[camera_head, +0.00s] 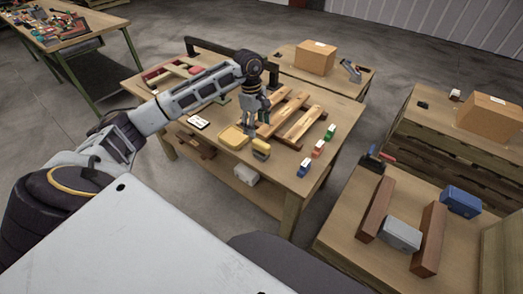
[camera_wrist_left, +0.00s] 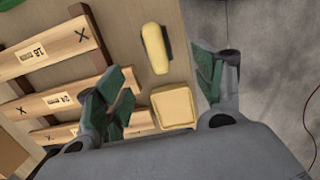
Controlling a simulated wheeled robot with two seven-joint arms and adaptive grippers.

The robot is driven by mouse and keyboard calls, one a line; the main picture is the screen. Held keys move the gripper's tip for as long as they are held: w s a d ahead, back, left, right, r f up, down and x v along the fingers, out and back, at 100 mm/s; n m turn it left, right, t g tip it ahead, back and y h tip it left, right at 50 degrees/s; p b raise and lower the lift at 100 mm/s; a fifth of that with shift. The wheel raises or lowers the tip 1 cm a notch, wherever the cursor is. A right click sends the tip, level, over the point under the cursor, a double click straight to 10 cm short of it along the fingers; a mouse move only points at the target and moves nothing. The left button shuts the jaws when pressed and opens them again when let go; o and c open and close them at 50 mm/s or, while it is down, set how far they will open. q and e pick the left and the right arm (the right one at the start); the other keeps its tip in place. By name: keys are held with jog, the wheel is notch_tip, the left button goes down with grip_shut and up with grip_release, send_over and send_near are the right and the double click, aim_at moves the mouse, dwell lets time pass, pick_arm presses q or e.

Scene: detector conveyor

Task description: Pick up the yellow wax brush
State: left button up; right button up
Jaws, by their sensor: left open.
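The yellow wax brush (camera_head: 261,148), a small yellow block with a dark edge below it, lies near the front edge of the middle table. In the left wrist view the brush (camera_wrist_left: 155,48) shows whole, beyond a square yellow piece (camera_wrist_left: 173,106). My left gripper (camera_head: 257,118) is above the table, behind the brush in the head view, and points down. In the left wrist view its green-padded fingers (camera_wrist_left: 166,84) are spread wide with nothing between them touching. The right gripper is not in view.
The square yellow piece (camera_head: 231,137) lies just left of the brush. Wooden slats with X marks (camera_head: 300,125) lie behind and to the right. The table edge is near the brush.

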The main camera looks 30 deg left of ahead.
aim_at(260, 143)
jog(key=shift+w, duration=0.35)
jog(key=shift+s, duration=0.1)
pick_arm(q)
jog(key=shift+d+f, duration=0.15)
jog(key=shift+f, duration=0.45)
jog(key=f, duration=0.6)
jog(key=shift+d+f+p, duration=0.1)
jog(key=shift+d+p, duration=0.25)
jog(key=shift+d, duration=0.05)
jog(key=shift+f, duration=0.55)
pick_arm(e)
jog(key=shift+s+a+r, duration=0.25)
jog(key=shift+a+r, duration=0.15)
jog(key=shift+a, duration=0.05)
